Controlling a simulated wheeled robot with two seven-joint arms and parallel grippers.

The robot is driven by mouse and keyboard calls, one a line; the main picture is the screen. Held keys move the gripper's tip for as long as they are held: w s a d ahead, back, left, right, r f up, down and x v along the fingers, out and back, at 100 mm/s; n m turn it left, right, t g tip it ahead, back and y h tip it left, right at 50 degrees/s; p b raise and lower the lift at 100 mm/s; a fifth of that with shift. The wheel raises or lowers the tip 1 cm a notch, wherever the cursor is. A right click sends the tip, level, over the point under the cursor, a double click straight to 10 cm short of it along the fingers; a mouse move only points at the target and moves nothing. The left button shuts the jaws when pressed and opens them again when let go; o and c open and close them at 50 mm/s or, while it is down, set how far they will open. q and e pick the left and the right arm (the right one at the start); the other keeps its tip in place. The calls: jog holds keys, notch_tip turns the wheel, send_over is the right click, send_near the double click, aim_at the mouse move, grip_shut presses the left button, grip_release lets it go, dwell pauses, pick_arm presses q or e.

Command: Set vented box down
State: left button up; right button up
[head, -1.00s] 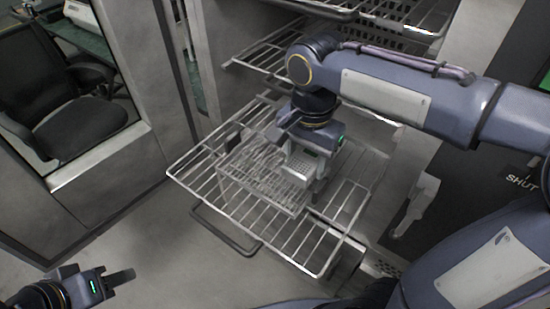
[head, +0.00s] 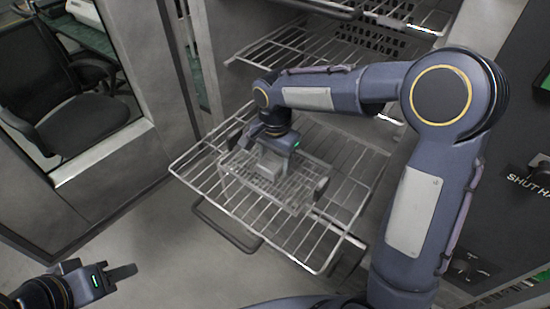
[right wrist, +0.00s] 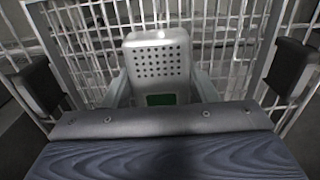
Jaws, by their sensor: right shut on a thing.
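The vented box (right wrist: 158,62) is pale grey, with rows of round holes and a green patch low on its face in the right wrist view. My right gripper (right wrist: 160,92) is shut on it, with a grey finger at each side. In the head view the box (head: 270,164) is under my right gripper (head: 273,155), over the wire basket (head: 290,193). Whether its bottom touches the basket floor is hidden.
The basket sits on a pulled-out wire rack (head: 335,255). Dark basket handles (right wrist: 38,85) flank the box. More wire shelves (head: 300,45) are above and behind. A black chair (head: 75,125) is behind the grey frame at left. A dark panel stands at right.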

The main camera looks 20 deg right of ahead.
aim_at(275, 159)
jog(key=shift+f, duration=0.15)
jog(key=o, duration=1)
jog(key=shift+r, duration=0.3)
notch_tip(275, 159, up, 12)
jog(key=shift+f+p, duration=0.1)
jog(key=shift+p, duration=0.4)
